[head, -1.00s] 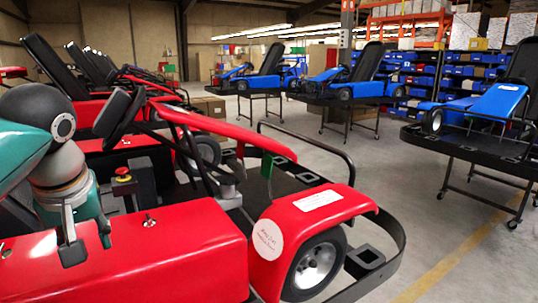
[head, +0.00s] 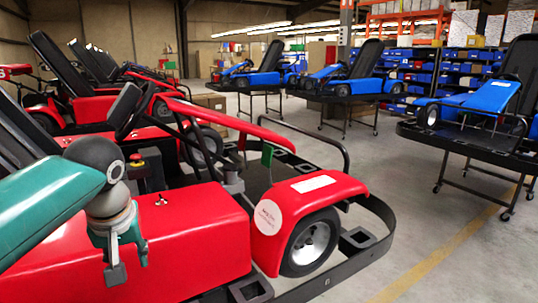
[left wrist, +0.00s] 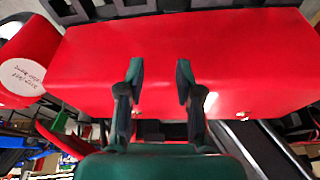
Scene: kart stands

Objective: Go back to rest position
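My left gripper (head: 130,268) is in front of the red side pod of the nearest kart (head: 180,240) in the head view. In the left wrist view my left gripper (left wrist: 158,75) has its two fingers apart with nothing between them. The red side pod (left wrist: 200,50) lies beyond the fingertips. I cannot tell whether they touch it. My right gripper is not in view.
The near kart's front wheel (head: 312,247) and black bumper (head: 375,250) fill the lower middle. More red karts (head: 90,105) stand behind at left. Blue karts (head: 480,105) on wheeled stands are at the right. The floor (head: 420,220) between them is clear.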

